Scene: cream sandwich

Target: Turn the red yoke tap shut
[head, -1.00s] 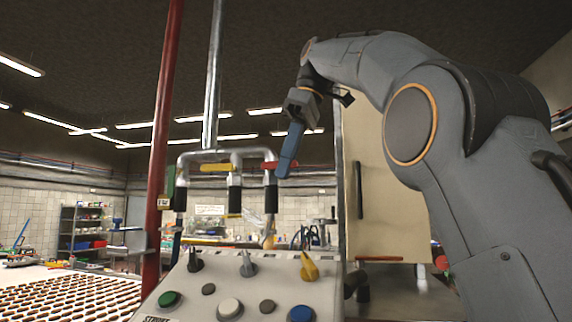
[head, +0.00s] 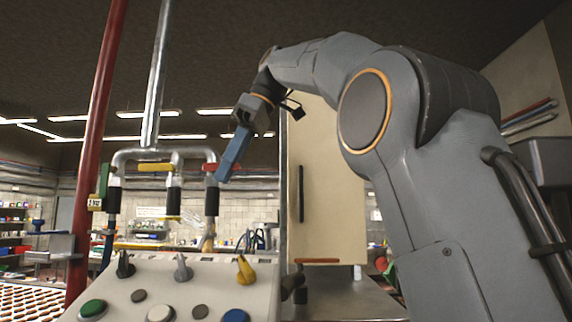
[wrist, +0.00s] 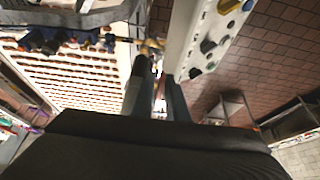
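The red yoke tap (head: 209,167) has a short red lever on a dark valve, at the right end of the pipe yoke (head: 180,152) in the head view. My gripper (head: 222,179) points down with its blue fingers right beside the lever's right end; I cannot tell whether they touch it. In the wrist view my gripper (wrist: 157,70) has its two fingers a little apart, with a narrow gap. A small patch of red shows in this gap. The near finger hides part of the lever's end in the head view.
A yellow tap lever (head: 156,168) sits left of the red one on the same yoke. A control panel (head: 190,290) with knobs and buttons stands below. A cream cabinet door (head: 335,190) is to the right. A red post (head: 98,150) rises at the left.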

